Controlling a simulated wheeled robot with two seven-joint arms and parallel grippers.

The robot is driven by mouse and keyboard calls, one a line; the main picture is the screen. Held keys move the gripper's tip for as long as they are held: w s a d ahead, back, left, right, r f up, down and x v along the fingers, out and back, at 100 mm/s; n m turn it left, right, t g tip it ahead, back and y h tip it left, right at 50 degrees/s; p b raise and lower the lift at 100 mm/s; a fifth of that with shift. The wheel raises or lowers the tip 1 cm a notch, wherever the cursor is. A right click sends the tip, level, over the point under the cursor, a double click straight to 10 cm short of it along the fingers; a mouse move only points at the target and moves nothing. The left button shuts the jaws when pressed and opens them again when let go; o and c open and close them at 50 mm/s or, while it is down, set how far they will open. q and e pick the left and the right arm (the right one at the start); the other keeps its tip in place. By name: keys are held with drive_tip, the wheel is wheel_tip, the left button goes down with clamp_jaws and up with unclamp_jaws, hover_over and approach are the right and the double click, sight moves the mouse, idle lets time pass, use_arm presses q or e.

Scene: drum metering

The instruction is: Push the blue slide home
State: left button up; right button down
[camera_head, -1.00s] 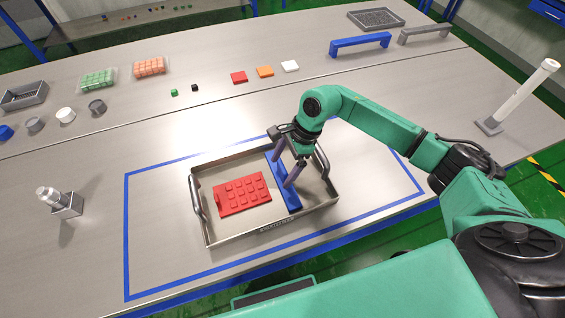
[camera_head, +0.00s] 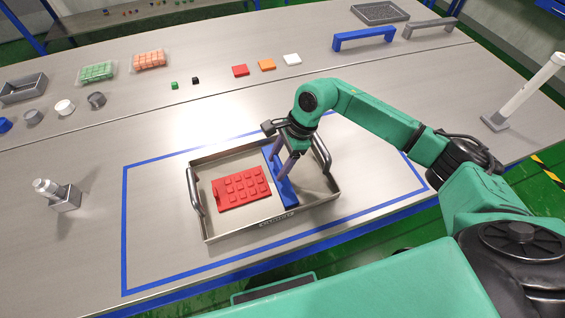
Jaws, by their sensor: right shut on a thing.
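The blue slide (camera_head: 287,197) is a long bar standing across the metal tray (camera_head: 207,229), right of the red studded block (camera_head: 241,188). A narrow gap shows between the slide and the red block. My right gripper (camera_head: 284,172) is over the slide with its fingers down at it, shut on the slide. The fingers and wrist hide the slide's middle and part of its far end. My left gripper is not in view.
The tray has a handle at each side and sits inside a blue outline (camera_head: 125,230) on the table. A metal fitting (camera_head: 64,196) stands left. Coloured blocks (camera_head: 266,65), blue and grey bridges (camera_head: 364,38) stand at the back. A white post (camera_head: 525,90) stands right.

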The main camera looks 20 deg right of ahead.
drive_tip(key=shift+c, duration=0.4)
unclamp_jaws()
drive_tip(key=shift+a, duration=0.1)
drive_tip(key=b+v, duration=0.3)
drive_tip(key=v, duration=1.1)
drive_tip(key=shift+r, duration=0.35)
